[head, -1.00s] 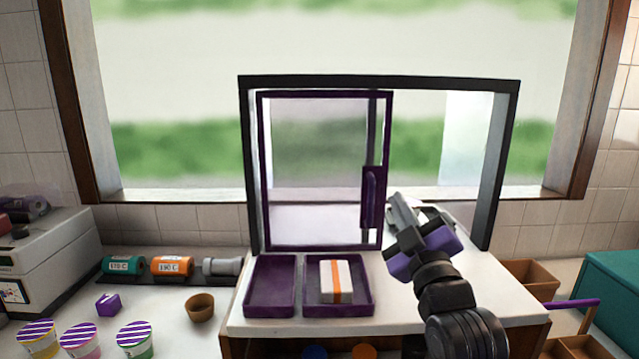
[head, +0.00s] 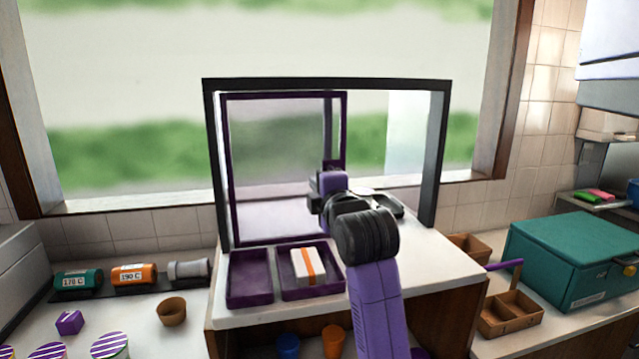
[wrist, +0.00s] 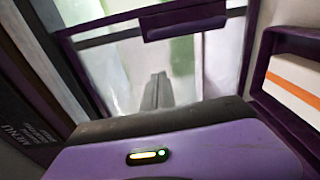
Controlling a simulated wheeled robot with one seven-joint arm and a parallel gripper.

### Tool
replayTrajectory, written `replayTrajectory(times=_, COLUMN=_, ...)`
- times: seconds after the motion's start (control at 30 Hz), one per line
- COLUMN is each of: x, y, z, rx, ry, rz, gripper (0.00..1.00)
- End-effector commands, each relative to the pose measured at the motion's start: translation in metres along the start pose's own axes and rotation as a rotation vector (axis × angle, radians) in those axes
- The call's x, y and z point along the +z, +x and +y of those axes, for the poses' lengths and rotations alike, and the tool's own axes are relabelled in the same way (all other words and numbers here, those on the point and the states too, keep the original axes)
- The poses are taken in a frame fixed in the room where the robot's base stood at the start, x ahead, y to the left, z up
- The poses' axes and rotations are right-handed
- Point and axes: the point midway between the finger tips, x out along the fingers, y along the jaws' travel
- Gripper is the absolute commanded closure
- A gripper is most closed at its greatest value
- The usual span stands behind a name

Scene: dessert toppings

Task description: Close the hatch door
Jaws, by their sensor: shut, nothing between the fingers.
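The hatch door (head: 228,165) is a clear pane in a purple frame, covering the left part of a black frame (head: 325,85). The right part of the opening is uncovered. The door's purple handle plate (head: 338,164) is on its right edge, mostly hidden behind my gripper in the head view. In the wrist view the handle (wrist: 185,24) crosses the top. My gripper (wrist: 158,88) is shut and empty, its fingers over the pane area near the handle. I cannot tell whether it touches. In the head view its fingers are hidden behind my wrist.
Two purple trays stand before the door: an empty left one (head: 250,278) and a right one (head: 310,293) holding a white box with an orange band (head: 308,265). A brown cup (head: 172,311) and rollers (head: 133,275) are left. A teal box (head: 565,258) is right.

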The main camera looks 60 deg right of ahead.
Motion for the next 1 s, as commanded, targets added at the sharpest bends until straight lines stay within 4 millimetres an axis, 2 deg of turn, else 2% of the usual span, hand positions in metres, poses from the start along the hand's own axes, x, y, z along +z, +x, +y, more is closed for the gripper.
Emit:
replayTrajectory(times=0.1, x=0.0, y=0.025, z=0.002, rx=-0.002, ry=0.001, rz=0.0, gripper=1.0)
replayTrajectory(times=0.37, x=0.0, y=0.074, z=0.002, rx=0.0, ry=0.002, rz=0.0, gripper=1.0)
replayTrajectory(times=0.43, x=0.013, y=0.069, z=0.002, rx=0.0, ry=0.002, rz=-0.004, gripper=1.0)
replayTrajectory(times=0.6, x=0.031, y=0.062, z=0.001, rx=0.0, ry=0.002, rz=-0.002, gripper=1.0)
replayTrajectory(times=1.0, x=0.038, y=0.059, z=0.001, rx=0.002, ry=0.002, rz=0.0, gripper=1.0)
